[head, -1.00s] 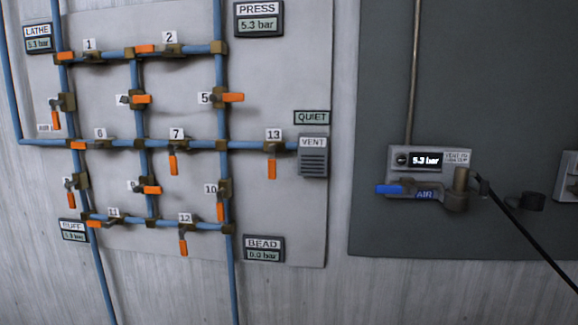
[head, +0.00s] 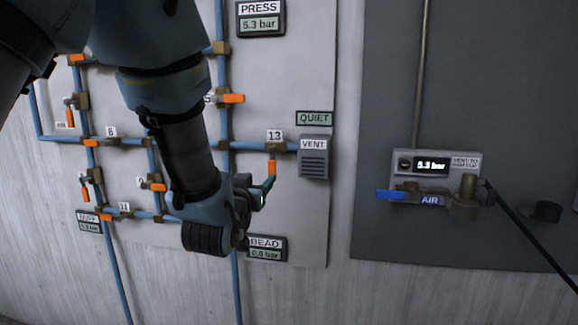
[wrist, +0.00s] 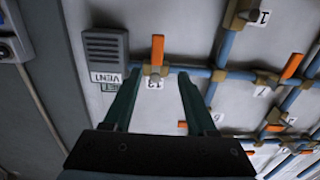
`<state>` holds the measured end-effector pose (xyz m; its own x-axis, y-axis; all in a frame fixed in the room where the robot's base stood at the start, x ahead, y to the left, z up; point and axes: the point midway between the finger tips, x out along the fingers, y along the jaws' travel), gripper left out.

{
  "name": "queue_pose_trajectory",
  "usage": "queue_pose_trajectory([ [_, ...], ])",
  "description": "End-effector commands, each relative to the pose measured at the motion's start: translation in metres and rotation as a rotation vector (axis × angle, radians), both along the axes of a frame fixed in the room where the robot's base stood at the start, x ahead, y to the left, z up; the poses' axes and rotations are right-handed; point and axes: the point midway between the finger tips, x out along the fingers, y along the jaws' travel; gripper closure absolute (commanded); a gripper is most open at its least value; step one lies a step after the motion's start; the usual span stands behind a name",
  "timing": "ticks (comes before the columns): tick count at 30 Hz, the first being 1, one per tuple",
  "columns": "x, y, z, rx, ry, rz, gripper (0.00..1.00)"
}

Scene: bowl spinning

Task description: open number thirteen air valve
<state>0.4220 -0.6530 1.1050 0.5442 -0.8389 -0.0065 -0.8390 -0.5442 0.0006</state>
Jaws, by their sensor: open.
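The number 13 valve has an orange handle (head: 271,167) that hangs straight down from its brass body, across the horizontal blue pipe. In the wrist view, which is turned over, the handle (wrist: 157,50) points up above the 13 label (wrist: 155,84). My gripper (head: 264,188) is open and empty, close to the handle's lower end in the head view. In the wrist view, its two teal fingers (wrist: 160,73) appear on either side of the valve body. I cannot tell whether a finger touches the handle.
The vent box (head: 314,158) is just right of the valve, with a QUIET sign (head: 314,118) above it. The BEAD gauge (head: 266,248) reads 0.0 bar below; the PRESS gauge (head: 261,18) reads 5.3 bar. Other orange-handled valves are left. A blue AIR lever (head: 398,195) is right.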

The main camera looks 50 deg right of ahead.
Motion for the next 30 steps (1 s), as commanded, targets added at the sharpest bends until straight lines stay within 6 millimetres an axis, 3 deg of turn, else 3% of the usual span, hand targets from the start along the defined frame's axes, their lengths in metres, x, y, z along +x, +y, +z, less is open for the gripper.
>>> queue_pose_trajectory([
  [5, 0.005, -0.014, 0.004, -0.006, -0.007, -0.005, 0.43],
  [18, 0.046, -0.077, 0.003, -0.004, -0.006, -0.005, 0.43],
  [30, 0.056, -0.092, 0.001, -0.005, -0.004, -0.004, 0.43],
])
